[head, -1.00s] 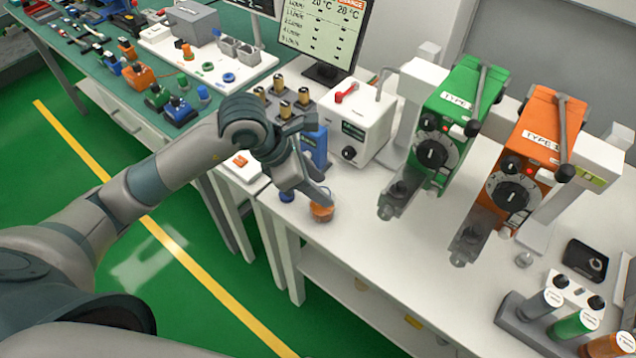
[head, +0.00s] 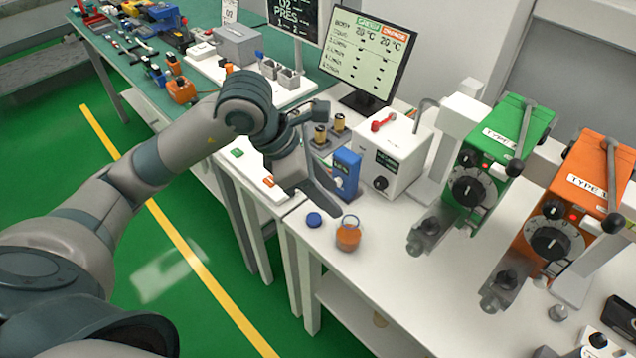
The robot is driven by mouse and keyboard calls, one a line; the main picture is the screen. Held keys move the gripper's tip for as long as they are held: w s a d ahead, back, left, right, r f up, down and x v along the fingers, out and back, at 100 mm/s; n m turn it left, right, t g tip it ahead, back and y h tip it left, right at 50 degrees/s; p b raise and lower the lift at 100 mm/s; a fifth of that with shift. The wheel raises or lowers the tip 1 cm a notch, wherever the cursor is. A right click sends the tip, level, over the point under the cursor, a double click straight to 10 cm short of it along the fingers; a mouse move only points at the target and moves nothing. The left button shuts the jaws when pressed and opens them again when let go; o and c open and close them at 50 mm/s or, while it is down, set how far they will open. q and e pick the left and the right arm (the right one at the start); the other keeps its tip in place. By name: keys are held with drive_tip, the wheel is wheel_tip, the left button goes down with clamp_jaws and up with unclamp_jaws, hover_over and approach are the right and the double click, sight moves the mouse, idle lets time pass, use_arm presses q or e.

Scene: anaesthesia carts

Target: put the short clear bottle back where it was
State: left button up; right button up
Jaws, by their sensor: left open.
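My left gripper (head: 316,196) is open above the near left part of the white table. No object shows between its fingers. An orange object with a wire ring (head: 348,236) stands on the table just right of and below the fingertips, apart from them as far as I can tell. A blue cap (head: 314,220) lies beside it. A bottle top with a white label (head: 599,342) shows at the bottom right edge; its body is cut off, so I cannot tell whether it is the short clear bottle. My right gripper is not in view.
A green vaporizer (head: 497,155) and an orange one (head: 580,200) stand at the right. A white box with a red lever (head: 396,150), a blue box (head: 345,172) and a monitor (head: 368,55) are behind the gripper. The table's front middle is clear.

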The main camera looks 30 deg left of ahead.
use_arm(q)
drive_tip(key=v, duration=0.3)
drive_tip(key=shift+s+a+r, duration=0.1)
drive_tip(key=shift+s+r, duration=0.05)
drive_tip(key=shift+r, duration=0.15)
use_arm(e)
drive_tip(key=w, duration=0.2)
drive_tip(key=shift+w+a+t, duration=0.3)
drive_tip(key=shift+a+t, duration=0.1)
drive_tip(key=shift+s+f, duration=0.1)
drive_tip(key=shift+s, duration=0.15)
